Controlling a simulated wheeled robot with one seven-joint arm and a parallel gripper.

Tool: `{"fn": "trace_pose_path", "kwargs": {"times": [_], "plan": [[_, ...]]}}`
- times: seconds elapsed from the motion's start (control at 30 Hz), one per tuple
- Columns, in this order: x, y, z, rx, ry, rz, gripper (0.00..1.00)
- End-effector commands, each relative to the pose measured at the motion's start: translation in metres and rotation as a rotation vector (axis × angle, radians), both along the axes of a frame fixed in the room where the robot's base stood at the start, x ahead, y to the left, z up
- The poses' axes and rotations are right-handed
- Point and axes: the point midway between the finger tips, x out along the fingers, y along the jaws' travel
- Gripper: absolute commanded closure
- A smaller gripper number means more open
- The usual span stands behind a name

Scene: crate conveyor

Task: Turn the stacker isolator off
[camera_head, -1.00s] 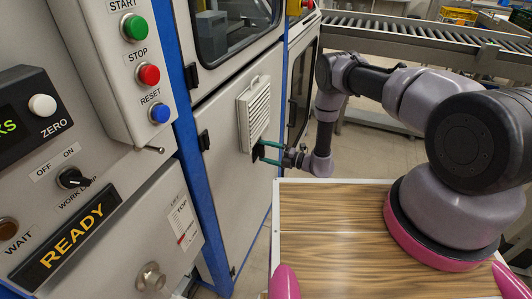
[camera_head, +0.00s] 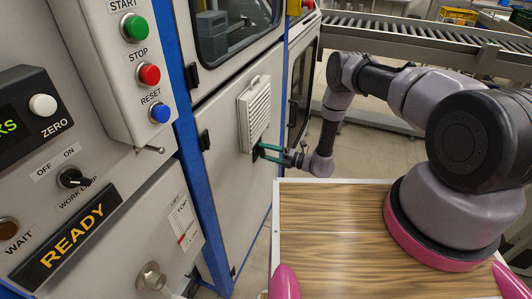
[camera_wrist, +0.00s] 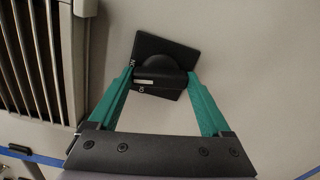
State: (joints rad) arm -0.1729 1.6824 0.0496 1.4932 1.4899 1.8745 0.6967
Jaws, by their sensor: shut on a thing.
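The stacker isolator (camera_wrist: 172,52) is a black square plate with a raised dark knob (camera_wrist: 160,72) on a pale cabinet panel. The plate looks tilted in the wrist view. White letters show at its left edge and below the knob, partly covered. My gripper (camera_wrist: 161,80) has green fingers, one on each side of the knob, and is shut on it. In the head view my gripper (camera_head: 262,152) reaches the cabinet just below a louvred vent. There the isolator (camera_head: 255,154) is a small dark patch, mostly hidden by the fingertips.
The louvred vent (camera_head: 258,105) sticks out above the isolator; its slats (camera_wrist: 38,55) are left in the wrist view. A control panel with a READY sign (camera_head: 66,232) and a WORK LAMP switch (camera_head: 72,178) is on the left. A roller conveyor (camera_head: 430,36) runs behind.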

Motion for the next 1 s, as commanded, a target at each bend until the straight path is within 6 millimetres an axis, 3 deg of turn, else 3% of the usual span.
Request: {"fn": "trace_pose_path", "kwargs": {"times": [1.0], "plan": [[0.0000,-0.0009,-0.0008,-0.327,-0.897,-0.002,0.73]]}}
